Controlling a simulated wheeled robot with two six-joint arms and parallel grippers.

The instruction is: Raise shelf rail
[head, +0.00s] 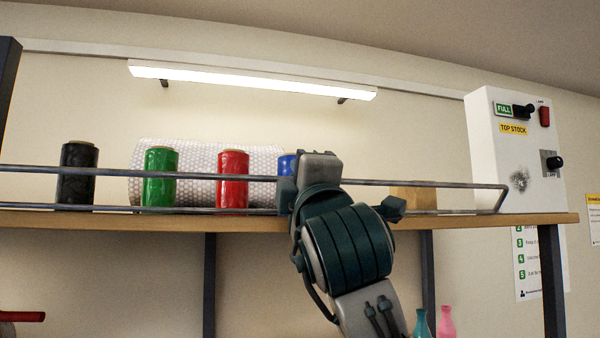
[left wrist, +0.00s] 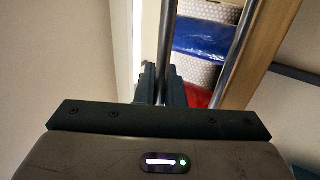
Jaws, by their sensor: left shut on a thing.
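The shelf rail (head: 440,184) is a grey metal loop with an upper and a lower bar, running along the front of the wooden shelf (head: 480,221) in the head view. The upper bar stands above the board and crosses in front of the rolls. My left gripper (head: 297,183) is at the rail, right of the red roll, and hides part of it. In the left wrist view the gripper (left wrist: 164,88) is shut around one bar of the rail (left wrist: 168,45). The other bar runs apart from it, beside the shelf edge. My right gripper is not in view.
Black (head: 77,175), green (head: 159,177), red (head: 232,180) and blue (head: 286,164) rolls stand behind the rail. A bubble-wrap roll (head: 195,158) lies behind them, and a small carton (head: 414,197) sits right. A white switch box (head: 515,150) stands at the right end.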

